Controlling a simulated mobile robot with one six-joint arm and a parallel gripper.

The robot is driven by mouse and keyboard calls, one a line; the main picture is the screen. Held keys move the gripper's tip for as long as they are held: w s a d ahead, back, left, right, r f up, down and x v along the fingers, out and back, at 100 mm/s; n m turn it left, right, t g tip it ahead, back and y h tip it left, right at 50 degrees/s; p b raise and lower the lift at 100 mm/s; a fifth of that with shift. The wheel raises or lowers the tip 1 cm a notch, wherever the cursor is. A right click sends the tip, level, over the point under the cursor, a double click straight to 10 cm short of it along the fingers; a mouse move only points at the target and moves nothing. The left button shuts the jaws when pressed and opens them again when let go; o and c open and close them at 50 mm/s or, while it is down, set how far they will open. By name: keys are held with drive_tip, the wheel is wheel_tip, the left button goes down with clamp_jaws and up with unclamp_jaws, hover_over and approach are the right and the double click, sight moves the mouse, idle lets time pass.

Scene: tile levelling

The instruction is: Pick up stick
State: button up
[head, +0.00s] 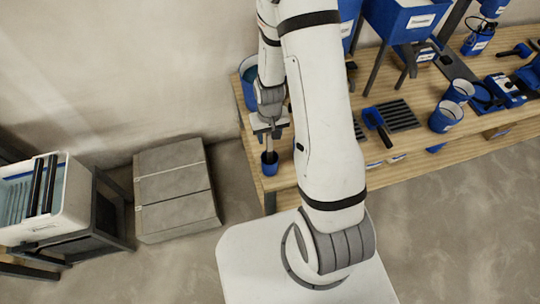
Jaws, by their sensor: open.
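A small blue cup (270,168) stands at the near left end of the wooden workbench (300,178). A short, pale upright piece that looks like the stick (269,146) shows at the cup's mouth. My gripper (268,132) points down right above the cup, around or just beside the top of this piece. It is open. My arm and the small size hide the fingertips, so I cannot tell whether they touch the stick.
A larger blue bucket (248,90) stands behind my gripper. Grey boxes (172,190) and a white tub (45,210) are on the left. Floor lies clear between boxes and bench.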

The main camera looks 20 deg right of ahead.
drive_tip(key=shift+c, duration=0.2)
clamp_jaws()
idle(0.3)
